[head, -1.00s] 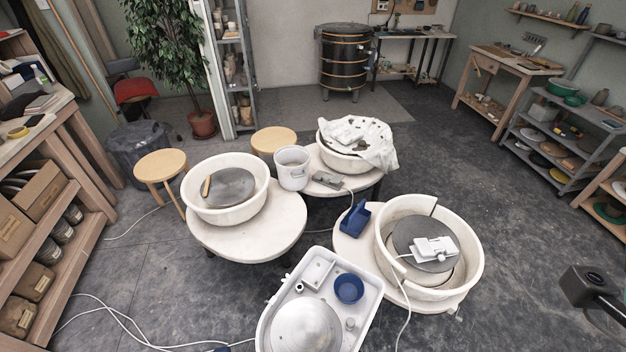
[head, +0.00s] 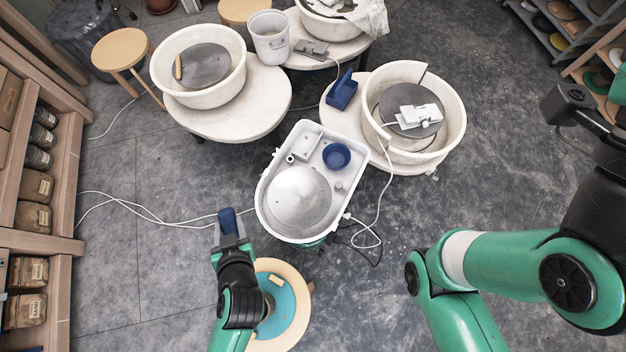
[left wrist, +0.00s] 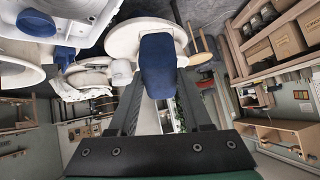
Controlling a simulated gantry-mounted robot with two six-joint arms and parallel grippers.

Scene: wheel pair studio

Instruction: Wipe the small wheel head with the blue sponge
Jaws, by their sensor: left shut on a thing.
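The small wheel head (head: 299,198) is a bare silver disc in a white tub-like tray (head: 259,205), in the middle of the head view. My left gripper (head: 229,237) is shut on the blue sponge (head: 229,218), to the left of the tray and apart from the wheel head. In the left wrist view the sponge (left wrist: 158,66) stands between the fingers (left wrist: 157,112), its free end sticking out beyond them.
A blue bowl (head: 336,156) sits in the tray. Two larger wheels (head: 205,64) (head: 409,105) stand behind it. A round stool with a teal disc (head: 298,305) is under my left arm. White cables (head: 150,213) run over the floor. A shelf (head: 63,200) stands left.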

